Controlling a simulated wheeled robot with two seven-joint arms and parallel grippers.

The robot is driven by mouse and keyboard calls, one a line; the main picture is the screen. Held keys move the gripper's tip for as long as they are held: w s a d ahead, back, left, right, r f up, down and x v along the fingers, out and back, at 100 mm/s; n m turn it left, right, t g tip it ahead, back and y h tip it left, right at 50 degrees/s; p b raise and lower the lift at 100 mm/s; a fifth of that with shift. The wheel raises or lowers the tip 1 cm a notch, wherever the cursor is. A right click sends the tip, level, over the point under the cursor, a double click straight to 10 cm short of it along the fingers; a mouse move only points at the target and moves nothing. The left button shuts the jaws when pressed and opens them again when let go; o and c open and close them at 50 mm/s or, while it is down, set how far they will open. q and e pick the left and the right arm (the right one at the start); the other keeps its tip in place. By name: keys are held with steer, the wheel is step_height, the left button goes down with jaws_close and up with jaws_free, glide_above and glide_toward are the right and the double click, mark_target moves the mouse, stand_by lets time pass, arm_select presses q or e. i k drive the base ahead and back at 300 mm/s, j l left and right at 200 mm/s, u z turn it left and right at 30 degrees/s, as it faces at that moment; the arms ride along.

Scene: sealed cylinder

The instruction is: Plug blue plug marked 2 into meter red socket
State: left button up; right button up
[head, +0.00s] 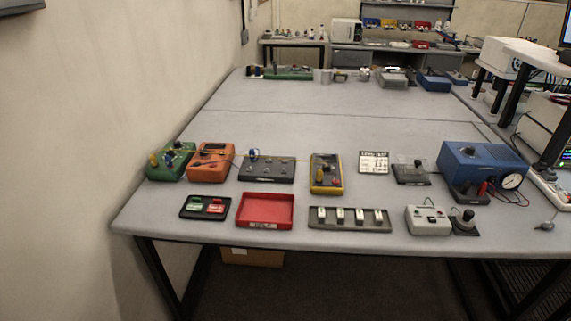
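Neither of my grippers is in the head view. A small blue plug-like piece (253,154) stands on the dark grey box (266,173) left of centre; any number on it is too small to read. Another small blue piece (178,146) shows on the green box (171,165) at the left. An orange handheld unit with a dark display (209,163) lies between these boxes, and a yellow-edged unit (327,183) lies near the middle. I cannot tell which unit has the red socket.
A red tray (265,211), a black panel with green and red parts (206,207), a grey strip of switches (349,219) and a light grey box (428,220) line the table's front. The table middle is clear. More equipment stands at the far edge.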

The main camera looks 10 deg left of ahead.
mark_target(252, 152)
steer(key=j+z, duration=0.4)
steer(key=j, duration=0.15)
steer(key=j+z, duration=0.35)
steer(key=j, duration=0.15)
steer(key=k, duration=0.05)
